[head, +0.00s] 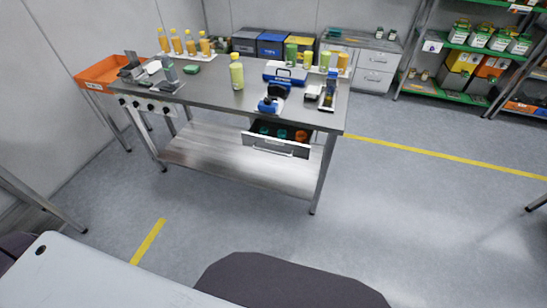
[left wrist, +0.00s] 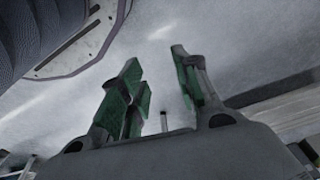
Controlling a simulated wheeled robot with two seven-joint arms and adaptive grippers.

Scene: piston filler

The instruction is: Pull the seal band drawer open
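A drawer (head: 275,145) hangs under the right part of the steel workbench in the head view. Its front with a bar handle (head: 272,152) stands out from the bench, so it is open at least partly. Dark green and orange items lie inside it; they are too small to make out, and I see no label. My left gripper (left wrist: 158,70) shows only in the left wrist view. Its green-padded fingers are apart with nothing between them, over grey floor and away from the drawer. My right gripper is in neither view.
The workbench (head: 215,92) carries a blue machine (head: 273,92), bottles and small parts. An orange tray (head: 100,72) is at its left end. A lower shelf (head: 225,160) runs beneath. Open floor (head: 400,220) lies in front and right. Shelving (head: 450,95) stands at the back right.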

